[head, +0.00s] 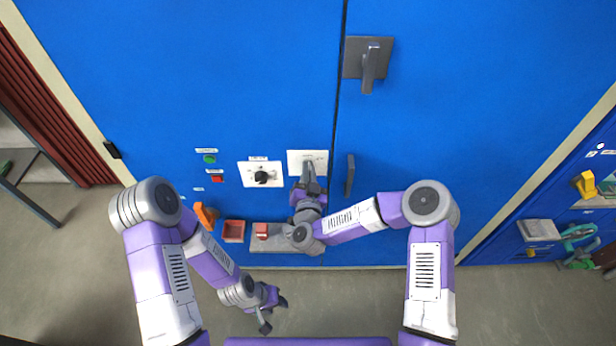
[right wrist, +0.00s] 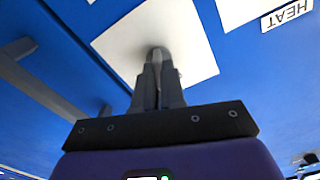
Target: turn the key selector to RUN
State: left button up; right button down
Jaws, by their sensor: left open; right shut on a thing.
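A white plate (head: 300,156) is on the blue cabinet front, just left of the door seam. My right gripper (head: 308,168) reaches up to it and is shut on the key selector there. In the right wrist view, the fingers (right wrist: 158,80) close on a small grey part at the white plate (right wrist: 150,30) and hide most of it. Which way the selector points cannot be told, and no RUN mark is readable. My left gripper (head: 272,312) is open and empty, low in front of the cabinet.
Left of the selector is a white plate with a black knob (head: 262,177). Further left are a green button (head: 209,159) and a red button (head: 217,179). A grey door handle (head: 350,175) is close on the right. A red bin (head: 233,231) and a grey ledge (head: 272,244) are below.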

jog(key=shift+d+m+b, duration=0.15)
jog(key=shift+m+b, duration=2.75)
jog(key=shift+m, duration=1.1)
jog(key=shift+w+r, duration=0.1)
jog(key=c, duration=1.3)
grip_release()
jog(key=shift+o, duration=0.4)
jog(key=s, duration=0.7)
jog(key=shift+s, duration=0.3)
